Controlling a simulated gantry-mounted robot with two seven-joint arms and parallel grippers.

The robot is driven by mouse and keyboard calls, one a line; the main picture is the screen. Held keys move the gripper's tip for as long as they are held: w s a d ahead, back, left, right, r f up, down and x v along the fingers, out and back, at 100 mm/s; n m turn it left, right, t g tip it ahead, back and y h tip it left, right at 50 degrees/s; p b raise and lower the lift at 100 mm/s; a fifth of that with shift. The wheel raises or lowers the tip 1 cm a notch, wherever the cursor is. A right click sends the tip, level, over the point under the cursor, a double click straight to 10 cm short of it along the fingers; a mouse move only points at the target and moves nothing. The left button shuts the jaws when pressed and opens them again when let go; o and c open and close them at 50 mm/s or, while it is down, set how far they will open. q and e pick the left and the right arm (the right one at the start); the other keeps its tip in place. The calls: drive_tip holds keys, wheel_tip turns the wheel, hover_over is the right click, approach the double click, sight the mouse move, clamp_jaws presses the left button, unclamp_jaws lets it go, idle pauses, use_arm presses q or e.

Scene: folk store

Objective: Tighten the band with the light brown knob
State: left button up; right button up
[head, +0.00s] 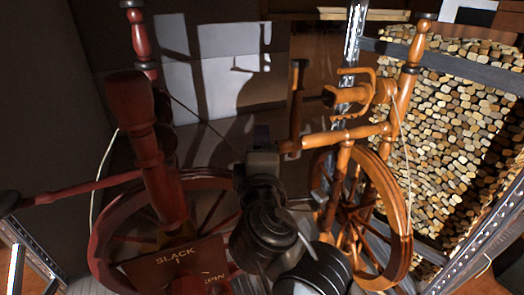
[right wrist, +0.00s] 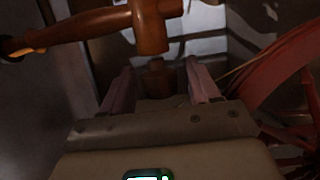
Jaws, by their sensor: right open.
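Two spinning wheels stand side by side in the head view, a dark red one (head: 160,180) at left and a light brown one (head: 345,135) at right. A pale cord, perhaps the band (head: 404,150), runs down the right side of the light brown wheel. The light brown knob (head: 284,147) is at the left end of its crossbar, close to my right gripper (head: 262,138). In the right wrist view the open fingers of this gripper (right wrist: 160,80) stand on either side of the knob (right wrist: 156,76). Contact cannot be told. My left gripper is out of view.
An upright post (head: 297,105) with a dark cap rises beside the knob. A dark red handle (head: 75,190) sticks out left. A sign reading "SLACK" (head: 178,262) hangs low in front. The red wheel rim (right wrist: 285,65) is right of the fingers.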

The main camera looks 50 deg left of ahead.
drive_tip(key=c, duration=0.9)
drive_tip(key=shift+c, duration=0.2)
drive_tip(key=shift+t, duration=0.3)
drive_tip(key=m+t+y, duration=0.1)
drive_tip(key=t+y, duration=0.1)
drive_tip(key=shift+f+m+t+y, duration=0.1)
drive_tip(key=shift+m+t+y, duration=0.2)
drive_tip(key=shift+m, duration=0.1)
drive_tip(key=shift+m+t+y, duration=0.5)
drive_tip(key=shift+m+t, duration=0.1)
drive_tip(key=shift+t, duration=0.4)
